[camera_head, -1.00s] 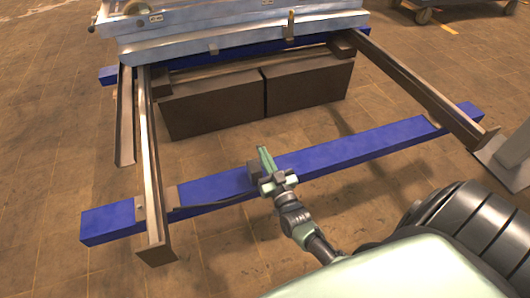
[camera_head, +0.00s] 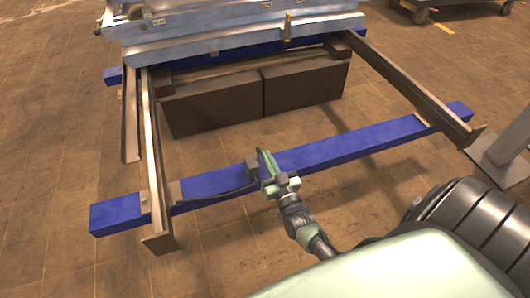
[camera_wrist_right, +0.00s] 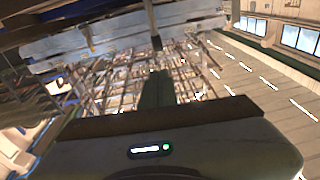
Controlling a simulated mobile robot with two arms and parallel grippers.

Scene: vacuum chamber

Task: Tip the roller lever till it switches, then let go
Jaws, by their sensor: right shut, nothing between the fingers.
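A small dark box (camera_head: 252,168), which looks like the switch body, sits on the blue crossbeam (camera_head: 345,147), with a dark cable running left from it. I cannot make out a roller or lever on it. My right gripper (camera_head: 264,154) is shut and empty, its greenish fingers pointing away from me just right of the box, above the beam. Whether they touch the box or a lever is not clear. In the right wrist view the shut fingers (camera_wrist_right: 157,88) show from behind, with no switch visible. My left gripper is not in view.
The silvery chamber frame (camera_head: 240,36) stands at the back, with two dark boxes (camera_head: 215,103) below it. Brown rails (camera_head: 155,170) run toward me on the left and right (camera_head: 410,85). A grey post base (camera_head: 495,155) stands at right. The floor between is clear.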

